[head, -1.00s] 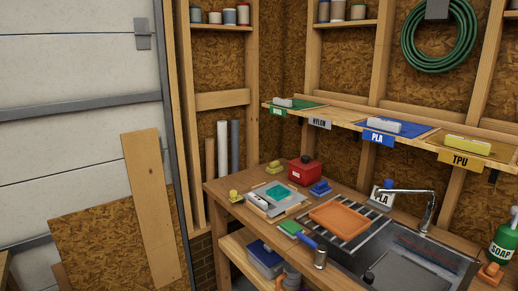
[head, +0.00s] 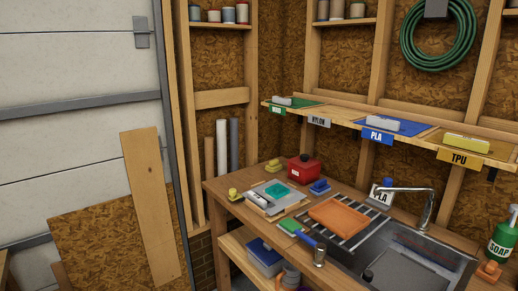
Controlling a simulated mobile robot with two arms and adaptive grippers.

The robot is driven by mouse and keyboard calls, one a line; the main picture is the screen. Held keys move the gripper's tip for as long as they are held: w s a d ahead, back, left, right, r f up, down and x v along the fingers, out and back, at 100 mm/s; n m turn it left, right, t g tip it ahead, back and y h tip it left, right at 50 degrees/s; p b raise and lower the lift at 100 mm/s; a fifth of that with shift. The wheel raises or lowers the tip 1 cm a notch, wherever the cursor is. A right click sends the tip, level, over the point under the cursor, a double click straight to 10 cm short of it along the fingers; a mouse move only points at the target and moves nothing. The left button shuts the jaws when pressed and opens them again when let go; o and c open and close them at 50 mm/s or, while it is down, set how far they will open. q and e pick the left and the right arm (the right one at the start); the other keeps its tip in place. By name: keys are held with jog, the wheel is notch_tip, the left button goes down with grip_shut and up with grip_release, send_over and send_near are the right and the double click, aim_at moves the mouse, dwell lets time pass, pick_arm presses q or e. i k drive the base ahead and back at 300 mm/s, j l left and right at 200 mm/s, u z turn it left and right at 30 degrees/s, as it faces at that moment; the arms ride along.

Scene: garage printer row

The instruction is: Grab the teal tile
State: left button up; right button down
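The teal tile (head: 278,190) lies on a pale grey plate (head: 270,208) near the left end of the wooden workbench, in the head view. A small white and dark object (head: 257,199) lies beside it on the same plate. Neither of my grippers shows in the head view.
A red box (head: 304,170), a blue block (head: 319,188) and yellow pieces (head: 234,195) stand around the plate. An orange tray (head: 341,219) sits on the rack to the right, by the sink (head: 410,275) and tap (head: 425,212). A labelled shelf (head: 400,134) runs above.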

aim_at(277, 191)
jog(key=i+j+z, duration=0.1)
jog(key=z, duration=0.4)
jog(key=i+j+z, duration=0.15)
jog(key=j, duration=0.2)
jog(key=i+j+z, duration=0.1)
jog(key=j, duration=0.25)
jog(key=i+j+z, duration=0.15)
jog(key=i+j, duration=0.15)
jog(key=i+j+z, duration=0.15)
jog(key=j, duration=0.35)
jog(key=i+j+z, duration=0.1)
jog(key=j, duration=0.3)
